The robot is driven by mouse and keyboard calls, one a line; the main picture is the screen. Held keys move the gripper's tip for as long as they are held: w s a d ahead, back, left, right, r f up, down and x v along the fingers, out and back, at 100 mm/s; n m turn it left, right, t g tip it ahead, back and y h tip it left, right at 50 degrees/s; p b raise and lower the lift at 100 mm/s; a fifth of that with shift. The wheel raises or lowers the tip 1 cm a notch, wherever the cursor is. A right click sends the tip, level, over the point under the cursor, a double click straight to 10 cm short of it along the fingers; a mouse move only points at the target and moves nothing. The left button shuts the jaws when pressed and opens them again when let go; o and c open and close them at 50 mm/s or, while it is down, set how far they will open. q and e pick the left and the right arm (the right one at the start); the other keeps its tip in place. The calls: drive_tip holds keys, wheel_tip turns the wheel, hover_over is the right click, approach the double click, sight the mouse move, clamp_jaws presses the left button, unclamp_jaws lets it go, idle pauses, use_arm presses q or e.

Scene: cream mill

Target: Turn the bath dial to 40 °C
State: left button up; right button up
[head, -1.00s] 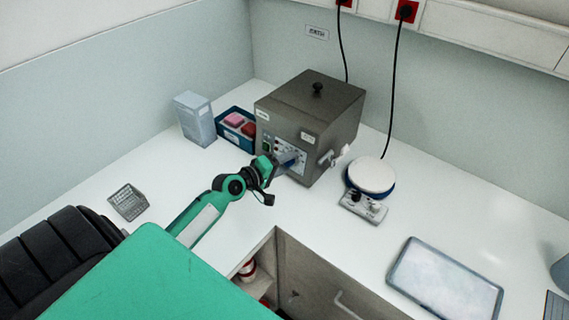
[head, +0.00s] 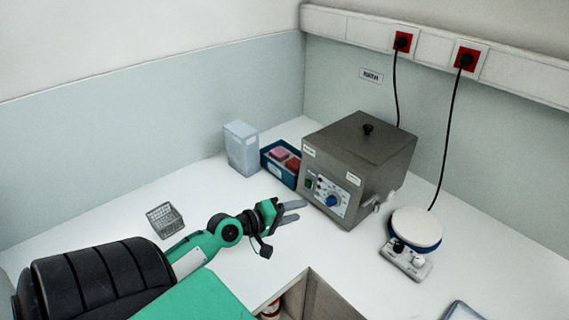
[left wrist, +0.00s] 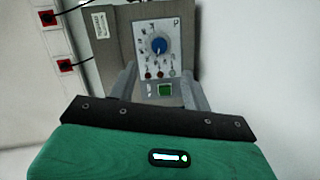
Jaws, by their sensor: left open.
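The bath is a grey metal box (head: 365,148) with a black-knobbed lid, standing on the white bench near the corner. Its front panel carries the blue dial (head: 332,200) with a scale around it and a green switch. In the left wrist view the dial (left wrist: 159,45) is straight ahead, between and beyond the fingers; its exact setting is too small to read. My left gripper (head: 298,211) is open and empty, its fingers pointing at the bath front, just left of the panel and apart from the dial. My right gripper is not in view.
A blue bin with pink and red items (head: 280,164) and a pale box (head: 241,149) stand left of the bath. A tap (head: 377,201) juts from its right side, near a white-topped hotplate (head: 416,228). A wire basket (head: 165,219) lies left. An opening cuts the bench front.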

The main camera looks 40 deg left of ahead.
use_arm(q)
drive_tip(key=shift+b+v, duration=0.35)
drive_tip(key=shift+v, duration=1.1)
